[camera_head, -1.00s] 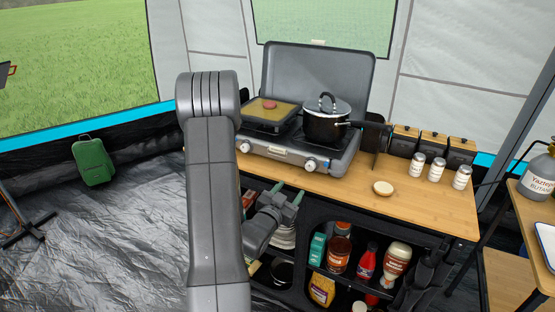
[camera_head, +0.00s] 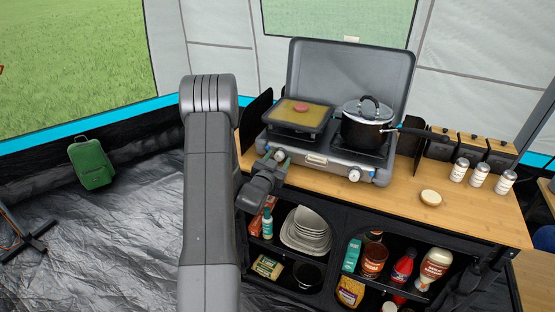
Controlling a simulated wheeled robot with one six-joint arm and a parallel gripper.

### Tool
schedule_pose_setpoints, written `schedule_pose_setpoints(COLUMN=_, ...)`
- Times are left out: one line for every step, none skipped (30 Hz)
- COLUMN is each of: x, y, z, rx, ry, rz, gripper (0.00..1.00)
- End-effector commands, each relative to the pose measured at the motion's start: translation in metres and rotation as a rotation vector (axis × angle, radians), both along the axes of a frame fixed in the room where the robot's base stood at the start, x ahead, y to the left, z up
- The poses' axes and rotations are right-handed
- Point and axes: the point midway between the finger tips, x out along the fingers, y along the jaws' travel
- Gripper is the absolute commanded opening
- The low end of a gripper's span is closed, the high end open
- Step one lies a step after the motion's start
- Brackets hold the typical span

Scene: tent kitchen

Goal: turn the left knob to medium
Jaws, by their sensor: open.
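The camping stove (camera_head: 318,161) stands on the wooden counter with its grey lid raised. Its left knob (camera_head: 280,156) is a small pale disc on the front face, partly covered by my gripper. My gripper (camera_head: 276,158) is open, with its fingertips at the left knob, one seemingly on each side. I cannot tell whether they touch it. The knob's setting is too small to read. The right knob (camera_head: 354,174) is in clear view further along the front.
A griddle pan (camera_head: 299,123) with a pink piece of food sits on the left burner. A lidded black pot (camera_head: 367,130) is on the right burner. White shakers (camera_head: 479,174) and a small round item (camera_head: 430,197) stand to the right. Shelves with plates and bottles are below.

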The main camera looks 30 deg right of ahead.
Motion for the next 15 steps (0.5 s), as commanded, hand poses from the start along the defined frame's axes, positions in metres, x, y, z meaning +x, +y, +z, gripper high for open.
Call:
schedule_pose_setpoints(x=0.0001, y=0.0, z=-0.0002, rx=0.0, ry=0.0, rz=0.0, gripper=0.53)
schedule_pose_setpoints(x=0.0001, y=0.0001, z=-0.0002, rx=0.0, ry=0.0, rz=0.0, gripper=0.53)
schedule_pose_setpoints(x=0.0, y=0.0002, z=-0.0002, rx=0.0, ry=0.0, rz=0.0, gripper=0.53)
schedule_pose_setpoints(x=0.0, y=0.0002, z=-0.0002, rx=0.0, ry=0.0, rz=0.0, gripper=0.53)
schedule_pose_setpoints(x=0.0, y=0.0003, z=-0.0001, rx=0.0, ry=0.0, rz=0.0, gripper=0.53)
schedule_pose_setpoints(x=0.0, y=0.0003, z=-0.0001, rx=0.0, ry=0.0, rz=0.0, gripper=0.45)
schedule_pose_setpoints(x=0.0, y=0.0003, z=-0.0001, rx=0.0, ry=0.0, rz=0.0, gripper=0.39)
schedule_pose_setpoints(x=0.0, y=0.0004, z=-0.0001, rx=0.0, ry=0.0, rz=0.0, gripper=0.33)
schedule_pose_setpoints(x=-0.0001, y=0.0004, z=0.0, rx=0.0, ry=0.0, rz=0.0, gripper=0.25)
schedule_pose_setpoints(x=-0.0001, y=0.0004, z=0.0, rx=0.0, ry=0.0, rz=0.0, gripper=0.19)
schedule_pose_setpoints(x=-0.0001, y=0.0004, z=0.0, rx=0.0, ry=0.0, rz=0.0, gripper=0.14)
schedule_pose_setpoints(x=-0.0001, y=0.0004, z=0.0, rx=0.0, ry=0.0, rz=0.0, gripper=0.08)
schedule_pose_setpoints(x=-0.0001, y=0.0004, z=0.0, rx=0.0, ry=0.0, rz=0.0, gripper=0.08)
schedule_pose_setpoints(x=-0.0001, y=0.0004, z=0.0, rx=0.0, ry=0.0, rz=0.0, gripper=0.08)
schedule_pose_setpoints(x=-0.0001, y=0.0004, z=-0.0001, rx=-0.001, ry=0.001, rz=0.0, gripper=0.08)
